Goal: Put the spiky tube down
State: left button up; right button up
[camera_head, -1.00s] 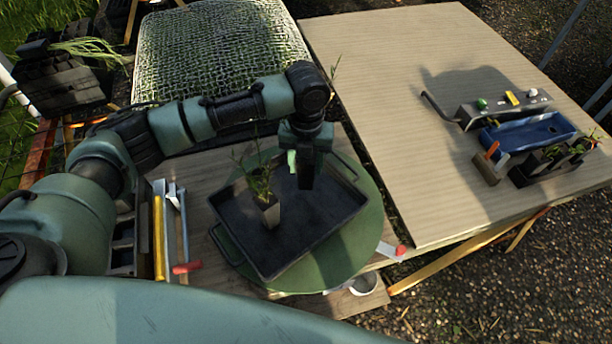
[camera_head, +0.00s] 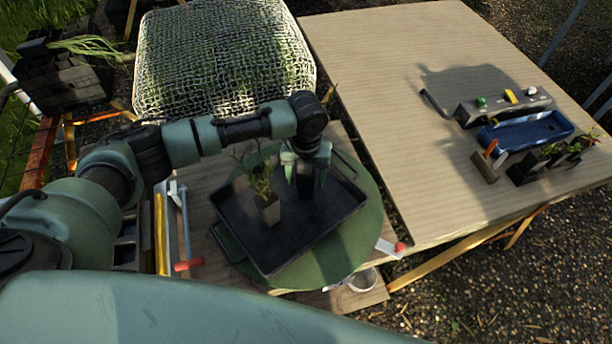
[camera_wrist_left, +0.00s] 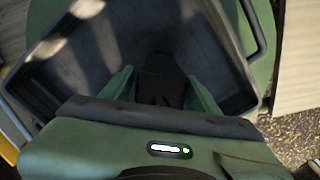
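My left gripper (camera_head: 305,178) is low over the black tray (camera_head: 240,245), its fingers spread on both sides of a dark pot (camera_wrist_left: 162,88). In the left wrist view the fingers look a little apart from the pot, so I take the gripper as open around it. The pot looks upright at or just above the tray floor; contact is hard to tell. A thin twig (camera_head: 328,96) shows behind my wrist; the rest of that plant is hidden. My right gripper is not in view.
The tray rests on a green round turntable (camera_head: 355,240). The right table (camera_head: 400,110) holds a blue bin (camera_head: 530,130) and dark potted plants (camera_head: 535,168). The tray's front right is bare.

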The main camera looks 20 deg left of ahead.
pick_arm(q)
jog(key=shift+r, duration=0.1)
notch_tip(320, 180, up, 11)
jog(key=shift+b, duration=1.2)
jog(key=shift+r, duration=0.55)
